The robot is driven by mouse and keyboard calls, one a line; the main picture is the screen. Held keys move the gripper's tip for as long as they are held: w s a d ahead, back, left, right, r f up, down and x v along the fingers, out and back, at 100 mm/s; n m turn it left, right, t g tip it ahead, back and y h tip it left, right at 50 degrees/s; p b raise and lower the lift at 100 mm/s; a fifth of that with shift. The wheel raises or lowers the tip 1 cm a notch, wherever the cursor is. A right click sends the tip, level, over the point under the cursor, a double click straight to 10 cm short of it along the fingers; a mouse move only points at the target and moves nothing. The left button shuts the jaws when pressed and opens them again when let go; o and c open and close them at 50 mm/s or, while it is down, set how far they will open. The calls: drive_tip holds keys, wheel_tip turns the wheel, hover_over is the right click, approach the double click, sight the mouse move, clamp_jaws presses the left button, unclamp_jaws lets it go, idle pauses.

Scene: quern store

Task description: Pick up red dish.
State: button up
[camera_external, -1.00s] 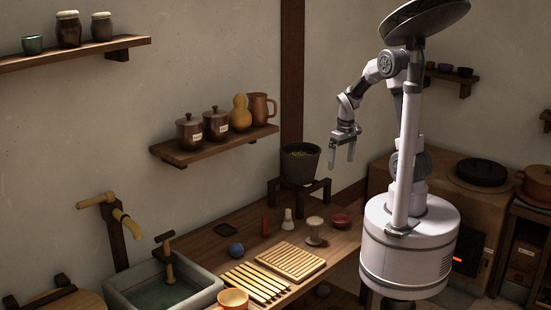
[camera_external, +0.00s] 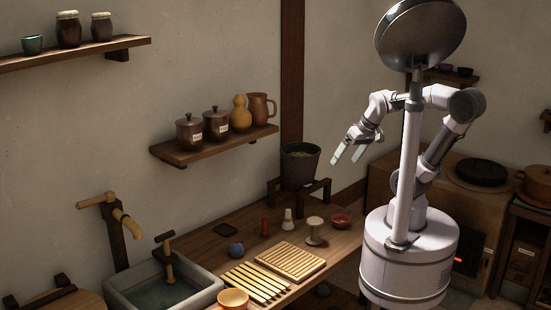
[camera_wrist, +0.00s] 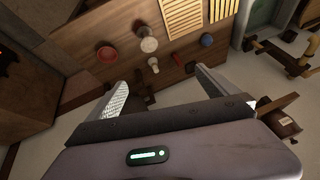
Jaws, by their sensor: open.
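The red dish (camera_external: 340,220) is a small round bowl on the wooden counter, near its right part, beside a pale-topped wooden spool (camera_external: 315,230). In the wrist view the red dish (camera_wrist: 106,54) lies at upper left, beyond the left finger. My gripper (camera_external: 347,158) is open and empty, in the air well above the counter and apart from the dish. In the wrist view its two fingers (camera_wrist: 157,85) are spread wide.
A white bottle-like piece (camera_external: 288,220), a red piece (camera_external: 265,227) and a blue ball (camera_external: 236,250) stand left of the dish. Slatted wooden boards (camera_external: 290,261) lie in front. A dark pot (camera_external: 299,165) on a stand rises behind. A stone sink (camera_external: 125,291) is at left.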

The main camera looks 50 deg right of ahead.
drive_tip(key=w+d+f+n+g+h+p, duration=0.1)
drive_tip(key=w+d+f+n+g+p, duration=0.15)
drive_tip(key=w+d+f+n, duration=0.4)
drive_tip(key=n+g+b, duration=0.3)
drive_tip(key=n+b, duration=0.2)
drive_tip(key=n, duration=1)
hover_over(341, 219)
drive_tip(key=s+a, duration=0.1)
drive_tip(key=a, duration=0.2)
drive_tip(key=f, duration=2.5)
drive_tip(key=shift+s+a+f, duration=0.1)
drive_tip(key=shift+s+f, duration=0.1)
drive_tip(key=shift+f, duration=0.1)
drive_tip(key=f+b, duration=0.1)
drive_tip(key=f, duration=0.1)
drive_tip(key=f+b, duration=0.2)
drive_tip(key=f, duration=0.1)
drive_tip(key=shift+s+d+f, duration=0.15)
drive_tip(key=shift+d+f, duration=0.1)
drive_tip(key=shift+f, duration=0.1)
drive_tip(key=shift+r, duration=0.15)
drive_tip(key=c, duration=1.5)
drive_tip(key=shift+o, duration=0.2)
